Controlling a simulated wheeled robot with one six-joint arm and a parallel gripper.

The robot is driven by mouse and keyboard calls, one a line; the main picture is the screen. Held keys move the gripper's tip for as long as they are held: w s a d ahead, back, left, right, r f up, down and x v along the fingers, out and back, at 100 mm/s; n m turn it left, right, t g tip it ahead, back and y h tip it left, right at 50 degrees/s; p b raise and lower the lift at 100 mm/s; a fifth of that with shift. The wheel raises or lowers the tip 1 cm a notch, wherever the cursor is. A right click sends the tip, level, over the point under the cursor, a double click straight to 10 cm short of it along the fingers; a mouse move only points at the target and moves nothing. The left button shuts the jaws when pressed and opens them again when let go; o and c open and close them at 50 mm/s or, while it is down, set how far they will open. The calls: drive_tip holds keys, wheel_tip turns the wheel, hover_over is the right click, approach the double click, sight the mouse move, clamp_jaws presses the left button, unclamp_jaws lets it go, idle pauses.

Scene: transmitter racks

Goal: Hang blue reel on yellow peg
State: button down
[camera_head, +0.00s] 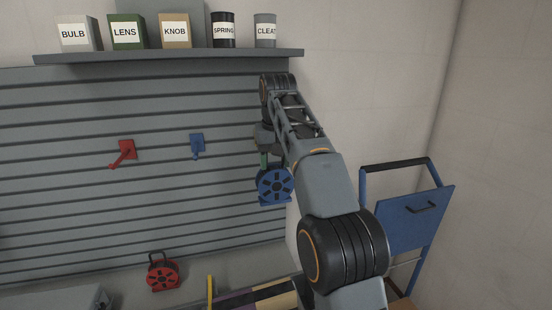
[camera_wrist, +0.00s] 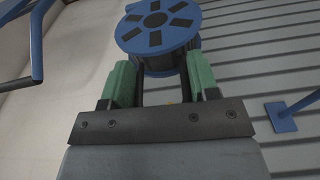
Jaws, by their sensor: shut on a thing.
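The blue reel (camera_head: 273,184) hangs below my gripper (camera_head: 264,160), in front of the right end of the slatted wall. In the wrist view the reel (camera_wrist: 156,27) shows its spoked round face just beyond the green fingers of my gripper (camera_wrist: 158,78). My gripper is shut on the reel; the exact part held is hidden. No yellow peg can be made out clearly in the head view, where my arm covers part of the wall. A tiny orange-yellow spot shows between the fingers in the wrist view, too small to identify.
A red peg (camera_head: 125,152) and a blue peg (camera_head: 196,146) stick out from the slatted wall (camera_head: 60,190), both empty. A red reel (camera_head: 163,275) stands below. A shelf (camera_head: 170,56) with labelled containers runs above. A blue cart (camera_head: 415,212) stands at right.

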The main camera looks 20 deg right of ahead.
drive_tip(key=shift+w+f+p, duration=0.2)
drive_tip(key=shift+w+p, duration=2.85)
drive_tip(key=shift+w, duration=0.55)
drive_tip(key=shift+w+f, duration=0.55)
drive_tip(key=shift+w, duration=0.2)
drive_tip(key=shift+c, duration=1.4)
unclamp_jaws()
drive_tip(key=shift+f, duration=0.15)
